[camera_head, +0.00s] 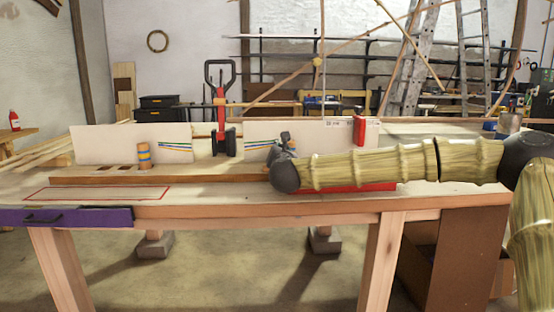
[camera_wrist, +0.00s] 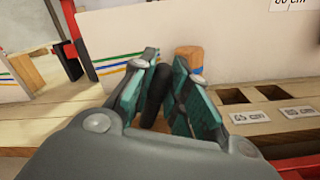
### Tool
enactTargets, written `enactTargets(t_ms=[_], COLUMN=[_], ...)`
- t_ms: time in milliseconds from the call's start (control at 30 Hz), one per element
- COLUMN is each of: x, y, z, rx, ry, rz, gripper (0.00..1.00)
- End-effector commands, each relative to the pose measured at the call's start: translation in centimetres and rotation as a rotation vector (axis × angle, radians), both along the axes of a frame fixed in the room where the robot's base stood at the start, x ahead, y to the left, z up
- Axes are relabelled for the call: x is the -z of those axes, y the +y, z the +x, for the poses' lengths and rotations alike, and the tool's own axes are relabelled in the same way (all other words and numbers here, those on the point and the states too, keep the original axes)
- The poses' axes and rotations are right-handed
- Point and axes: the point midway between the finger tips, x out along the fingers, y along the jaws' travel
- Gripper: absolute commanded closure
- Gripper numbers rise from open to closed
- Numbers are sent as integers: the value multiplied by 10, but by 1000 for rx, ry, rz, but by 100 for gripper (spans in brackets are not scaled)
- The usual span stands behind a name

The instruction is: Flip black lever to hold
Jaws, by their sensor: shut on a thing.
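My gripper (camera_head: 286,141) is over the bench's middle, in front of the right white board. In the wrist view my gripper (camera_wrist: 160,82) is shut on a dark, rounded bar (camera_wrist: 155,92), which looks like the black lever. Its lower end is hidden by the gripper body. A wooden peg (camera_wrist: 188,56) with a blue band stands behind the right finger, partly hidden. A red upright clamp (camera_head: 220,112) with a black looped handle stands left of my gripper, apart from it. Its red post (camera_wrist: 71,20) shows at the wrist view's left edge.
White boards (camera_head: 100,143) with coloured lines stand along the bench (camera_head: 215,195). A banded peg (camera_head: 145,156) stands at left. Square holes (camera_wrist: 233,96) with length labels lie right of my gripper in the wrist view. A red block (camera_head: 360,131) is at the right board.

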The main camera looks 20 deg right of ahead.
Motion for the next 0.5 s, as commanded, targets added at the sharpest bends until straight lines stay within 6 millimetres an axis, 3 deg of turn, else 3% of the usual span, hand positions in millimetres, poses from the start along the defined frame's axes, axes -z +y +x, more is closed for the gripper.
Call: enactTargets(t_ms=[500], x=[3], y=[-4], z=[-1], rx=[2], ry=[-14], rz=[55], gripper=[100])
